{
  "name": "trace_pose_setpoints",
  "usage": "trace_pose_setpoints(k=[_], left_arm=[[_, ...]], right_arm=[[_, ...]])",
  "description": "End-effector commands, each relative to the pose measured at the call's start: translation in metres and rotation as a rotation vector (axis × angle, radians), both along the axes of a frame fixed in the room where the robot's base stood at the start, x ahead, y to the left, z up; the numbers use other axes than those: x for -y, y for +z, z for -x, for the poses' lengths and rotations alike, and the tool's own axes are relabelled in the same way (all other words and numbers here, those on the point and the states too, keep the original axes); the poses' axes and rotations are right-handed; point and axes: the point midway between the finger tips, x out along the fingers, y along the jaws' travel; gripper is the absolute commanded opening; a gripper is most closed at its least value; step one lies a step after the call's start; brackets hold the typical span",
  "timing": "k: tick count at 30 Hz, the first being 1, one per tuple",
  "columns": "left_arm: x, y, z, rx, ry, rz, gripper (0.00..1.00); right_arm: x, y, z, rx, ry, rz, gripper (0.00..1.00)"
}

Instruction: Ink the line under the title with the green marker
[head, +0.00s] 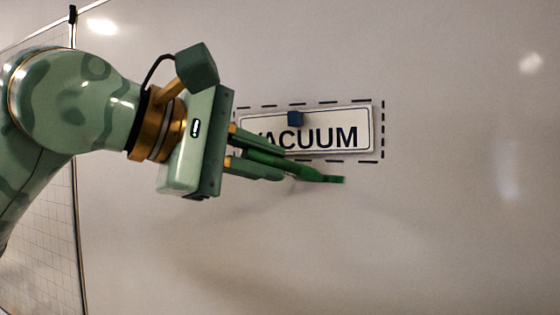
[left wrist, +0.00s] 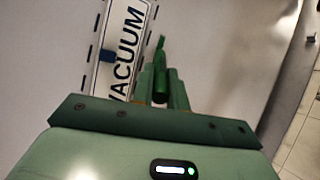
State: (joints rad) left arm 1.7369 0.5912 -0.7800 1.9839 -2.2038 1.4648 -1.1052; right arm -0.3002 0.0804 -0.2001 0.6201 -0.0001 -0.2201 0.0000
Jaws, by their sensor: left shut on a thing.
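The title plate (head: 309,137), white with the dark word VACUUM, is on the whiteboard inside a dashed black outline; it also shows in the left wrist view (left wrist: 124,45). My left gripper (head: 281,166) is shut on the green marker (head: 310,172) and partly covers the plate's lower left. The marker points right, its green tip just below the outline's lower edge. The marker also shows between the fingers in the left wrist view (left wrist: 160,82). I cannot tell whether the tip touches the board. No separate line under the title can be made out. My right gripper is out of view.
A dark blue magnet (head: 295,118) sits on the plate's upper part. The whiteboard (head: 440,230) is bare to the right and below. A gridded panel (head: 45,225) with a dark edge stands at the left. Floor tiles (left wrist: 303,145) show at right in the left wrist view.

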Motion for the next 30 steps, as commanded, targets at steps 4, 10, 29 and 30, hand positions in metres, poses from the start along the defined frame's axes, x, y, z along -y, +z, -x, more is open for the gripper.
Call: trace_pose_setpoints(k=[4, 10, 29, 30], left_arm=[[-0.005, 0.000, -0.002, 0.000, 0.001, 0.001, 0.00], [-0.022, 0.000, -0.008, -0.002, 0.002, 0.002, 0.00], [-0.067, 0.000, -0.025, -0.001, 0.001, 0.001, 0.00], [-0.070, 0.001, -0.026, 0.000, 0.001, 0.001, 0.00]], right_arm=[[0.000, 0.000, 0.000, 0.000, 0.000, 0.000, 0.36], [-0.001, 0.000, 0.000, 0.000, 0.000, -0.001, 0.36], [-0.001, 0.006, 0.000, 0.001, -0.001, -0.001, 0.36], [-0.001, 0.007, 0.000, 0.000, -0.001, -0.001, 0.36]])
